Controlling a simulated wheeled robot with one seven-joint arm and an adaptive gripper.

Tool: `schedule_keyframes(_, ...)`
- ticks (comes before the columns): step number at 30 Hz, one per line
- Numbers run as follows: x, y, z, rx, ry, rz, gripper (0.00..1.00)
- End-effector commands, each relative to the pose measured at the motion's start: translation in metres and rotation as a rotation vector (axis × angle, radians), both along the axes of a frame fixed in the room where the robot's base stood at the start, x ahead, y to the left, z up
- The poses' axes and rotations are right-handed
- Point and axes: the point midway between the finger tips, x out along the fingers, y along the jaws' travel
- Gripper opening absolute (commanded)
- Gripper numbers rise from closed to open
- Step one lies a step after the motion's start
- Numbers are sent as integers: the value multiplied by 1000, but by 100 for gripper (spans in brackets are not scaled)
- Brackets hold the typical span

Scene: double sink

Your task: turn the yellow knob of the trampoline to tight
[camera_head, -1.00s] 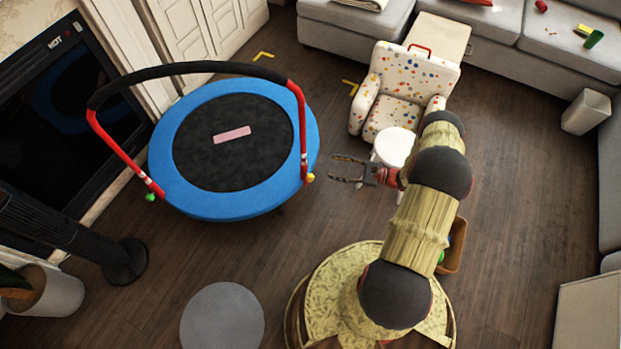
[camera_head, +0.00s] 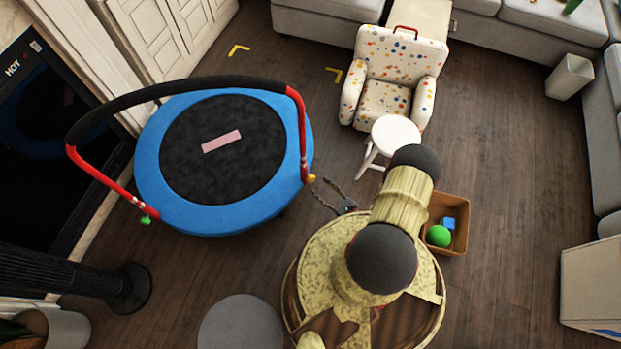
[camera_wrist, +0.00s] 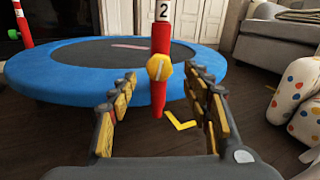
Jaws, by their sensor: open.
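The trampoline (camera_head: 160,183) has a blue rim, a black mat and a red handlebar with a black padded top. Its yellow knob (camera_head: 311,178) sits low on the right red post. In the wrist view the yellow knob (camera_wrist: 159,67) faces me, with a pale line across it, below a white label reading 2 on the red post (camera_wrist: 161,38). My gripper (camera_head: 327,186) is open and empty, a short way from the knob. In the wrist view its fingers (camera_wrist: 160,84) stand left and right of the knob's line, with the knob farther ahead. A green knob (camera_head: 146,219) is on the left post.
A white stool (camera_head: 396,131) and a spotted armchair (camera_head: 384,98) stand to the right of the trampoline. A box (camera_head: 459,209) with a green ball is beside my base. A black fan (camera_head: 127,288) and grey round pouf (camera_head: 240,326) are at lower left.

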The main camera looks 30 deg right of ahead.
Motion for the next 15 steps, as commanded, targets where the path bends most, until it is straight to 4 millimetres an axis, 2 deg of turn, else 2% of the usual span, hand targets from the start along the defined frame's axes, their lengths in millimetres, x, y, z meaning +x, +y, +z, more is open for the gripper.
schedule_keyframes(9, 39, 11, -1, -1, 0, 5, 49)
schedule_keyframes(15, 54, 14, -1, 1, 1, 3, 49)
